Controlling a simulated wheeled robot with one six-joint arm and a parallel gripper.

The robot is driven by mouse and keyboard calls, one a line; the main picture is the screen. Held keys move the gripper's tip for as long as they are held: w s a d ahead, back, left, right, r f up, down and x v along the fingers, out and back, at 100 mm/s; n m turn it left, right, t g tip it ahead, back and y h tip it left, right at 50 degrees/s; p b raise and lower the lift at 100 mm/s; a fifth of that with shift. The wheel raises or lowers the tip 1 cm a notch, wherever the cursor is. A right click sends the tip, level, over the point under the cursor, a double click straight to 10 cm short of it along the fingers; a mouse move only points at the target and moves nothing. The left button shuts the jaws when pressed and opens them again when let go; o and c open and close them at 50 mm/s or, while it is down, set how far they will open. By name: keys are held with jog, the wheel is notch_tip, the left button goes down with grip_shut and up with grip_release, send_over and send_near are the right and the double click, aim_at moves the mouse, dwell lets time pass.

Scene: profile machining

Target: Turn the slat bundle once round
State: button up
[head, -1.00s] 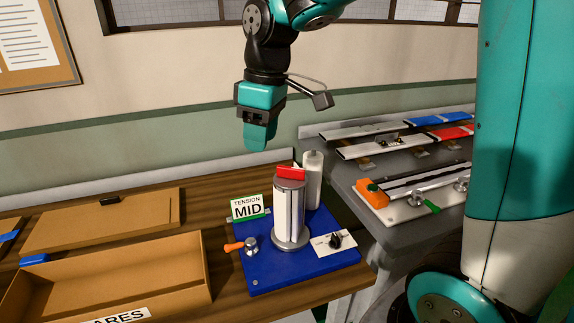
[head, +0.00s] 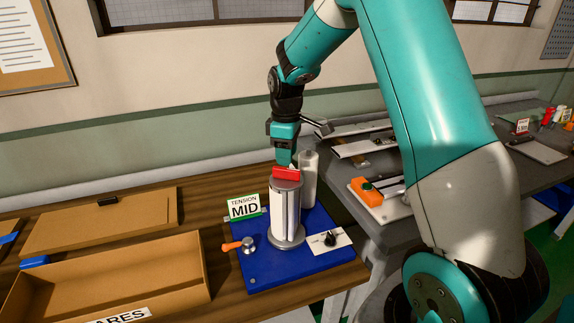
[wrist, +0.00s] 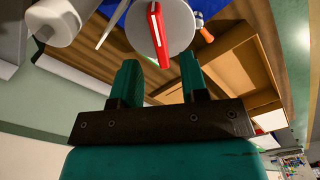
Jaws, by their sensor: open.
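The slat bundle (head: 287,212) stands upright as white slats between grey round plates on a blue base (head: 265,278). A red bar handle (head: 286,173) sits on its top plate. My gripper (head: 285,160) is right above the handle, pointing down. In the wrist view, my open fingers (wrist: 157,72) lie either side of the line of the red handle (wrist: 157,38), which is ahead of the fingertips. The grey top plate (wrist: 178,28) shows around it. I see nothing held; contact with the handle cannot be told.
A white roll (head: 309,180) stands close behind the bundle. The base also carries a "TENSION MID" sign (head: 244,207), an orange-handled clamp (head: 240,245) and a black knob (head: 330,239). An open cardboard box (head: 110,280) lies left. A grey bench (head: 400,232) stands right.

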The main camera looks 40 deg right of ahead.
aim_at(286, 168)
jog(key=shift+f+p, duration=0.45)
jog(key=shift+f, duration=2.15)
grip_shut()
